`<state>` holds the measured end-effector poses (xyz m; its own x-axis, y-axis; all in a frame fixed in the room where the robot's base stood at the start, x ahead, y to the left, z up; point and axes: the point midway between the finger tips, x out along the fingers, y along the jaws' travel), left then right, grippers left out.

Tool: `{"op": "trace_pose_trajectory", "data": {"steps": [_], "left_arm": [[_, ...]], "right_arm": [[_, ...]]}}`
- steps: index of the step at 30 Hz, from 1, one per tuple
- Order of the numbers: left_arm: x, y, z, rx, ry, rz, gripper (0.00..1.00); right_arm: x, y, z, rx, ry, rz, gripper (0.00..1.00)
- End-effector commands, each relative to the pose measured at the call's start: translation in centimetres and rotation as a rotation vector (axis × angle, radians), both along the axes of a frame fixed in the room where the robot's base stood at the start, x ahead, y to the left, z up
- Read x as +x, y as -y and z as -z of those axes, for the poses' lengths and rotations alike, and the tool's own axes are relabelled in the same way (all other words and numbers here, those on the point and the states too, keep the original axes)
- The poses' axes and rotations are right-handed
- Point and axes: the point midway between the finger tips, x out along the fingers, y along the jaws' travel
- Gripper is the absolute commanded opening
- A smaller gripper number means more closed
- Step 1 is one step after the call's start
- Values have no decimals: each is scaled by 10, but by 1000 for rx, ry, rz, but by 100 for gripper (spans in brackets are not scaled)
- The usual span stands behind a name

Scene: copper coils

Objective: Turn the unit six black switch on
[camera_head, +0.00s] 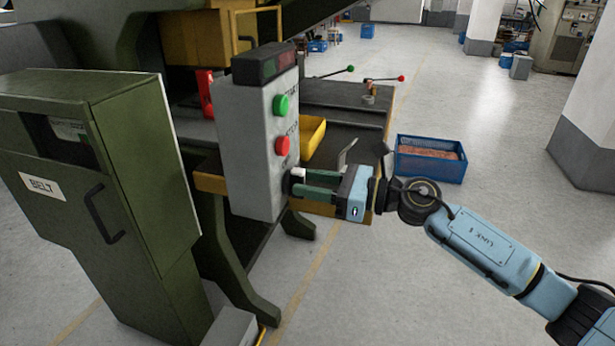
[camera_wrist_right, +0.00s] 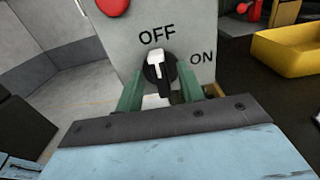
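The black switch (camera_wrist_right: 171,77) is a round knob with a white pointer on the grey control box (camera_head: 245,150). In the right wrist view its white pointer points up towards the word OFF; the word ON is to its right. In the head view the knob (camera_head: 287,184) shows only in small part behind my fingertips. My right gripper (camera_head: 297,183) reaches the box's lower front from the right. Its green fingers stand on either side of the knob, with small gaps seeming to show between; contact cannot be told. My left gripper is out of view.
A green button (camera_head: 281,105) and a red button (camera_head: 282,146) sit above the switch. A green BELT cabinet (camera_head: 100,190) stands at left. A yellow bin (camera_head: 312,137) is behind the box, and a blue crate (camera_head: 431,160) is on the floor. Open floor lies to the right.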

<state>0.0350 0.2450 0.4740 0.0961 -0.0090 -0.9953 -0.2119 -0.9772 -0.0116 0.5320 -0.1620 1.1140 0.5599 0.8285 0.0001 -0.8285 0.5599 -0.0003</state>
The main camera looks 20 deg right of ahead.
Motion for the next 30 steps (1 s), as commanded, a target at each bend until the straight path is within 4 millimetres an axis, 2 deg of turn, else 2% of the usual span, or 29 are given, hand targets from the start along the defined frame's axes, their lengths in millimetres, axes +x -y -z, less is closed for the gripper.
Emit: {"op": "trace_pose_trajectory", "data": {"steps": [3, 12, 21, 30], "left_arm": [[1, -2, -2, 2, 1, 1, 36], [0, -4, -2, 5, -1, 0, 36], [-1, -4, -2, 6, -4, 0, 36], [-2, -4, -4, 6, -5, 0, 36]], "right_arm": [[5, -7, -1, -1, 1, 1, 38], [6, -9, 0, -1, -1, 0, 38], [6, -8, 0, 0, 0, 0, 0], [6, -8, 0, 11, -19, 0, 0]]}}
